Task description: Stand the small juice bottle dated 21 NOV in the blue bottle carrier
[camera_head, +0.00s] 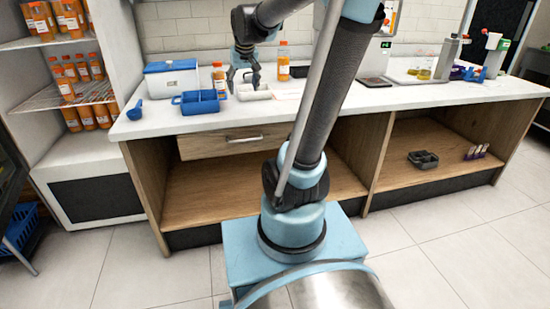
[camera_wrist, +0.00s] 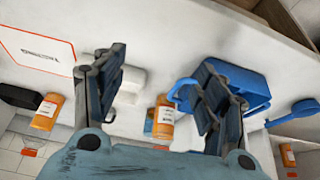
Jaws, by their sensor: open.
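The blue bottle carrier (camera_head: 200,104) sits on the counter left of my gripper (camera_head: 243,82). It also shows in the wrist view (camera_wrist: 252,88), partly behind a finger. An orange juice bottle (camera_head: 219,79) with a white label stands behind the carrier; in the wrist view it shows between my fingers (camera_wrist: 163,117), farther off. A second orange bottle (camera_head: 283,62) stands at the back, right of my gripper, and appears at the left in the wrist view (camera_wrist: 46,111). Their label dates are too small to read. My gripper is open and empty, above the counter.
A blue-and-white cooler (camera_head: 171,78) and a blue scoop (camera_head: 136,110) are left on the counter (camera_head: 330,100). Shelves at far left hold several orange bottles (camera_head: 84,116). A dark scale-like plate (camera_head: 374,82) lies right.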

